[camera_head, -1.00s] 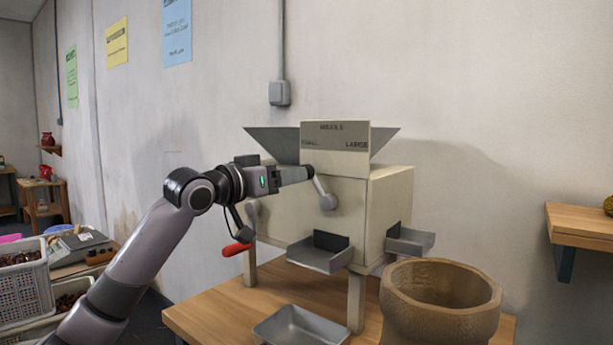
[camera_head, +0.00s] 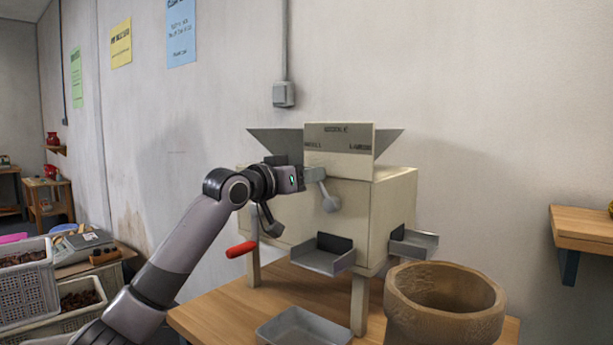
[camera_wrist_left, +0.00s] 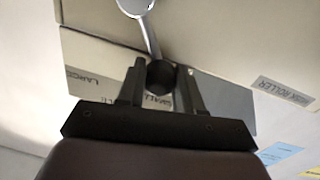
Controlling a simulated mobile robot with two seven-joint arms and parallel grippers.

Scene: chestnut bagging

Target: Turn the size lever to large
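The size lever (camera_head: 331,202) is a grey metal arm on the front of the cream sorting machine (camera_head: 395,200). It points up and slightly left, below the sign (camera_head: 340,148) marked small on the left, middle, and large on the right. My left gripper (camera_head: 318,174) is at the lever's upper end. In the left wrist view, its two dark fingers (camera_wrist_left: 161,78) stand on either side of the lever's dark knob (camera_wrist_left: 160,74) and appear closed on it. The lever's rod (camera_wrist_left: 151,36) runs from the knob to a round hub. My right gripper is not in view.
A red-handled crank (camera_head: 241,249) hangs at the machine's left. Metal chutes (camera_head: 322,262) stick out in front and at the right. White crates (camera_head: 25,295) stand at the left.

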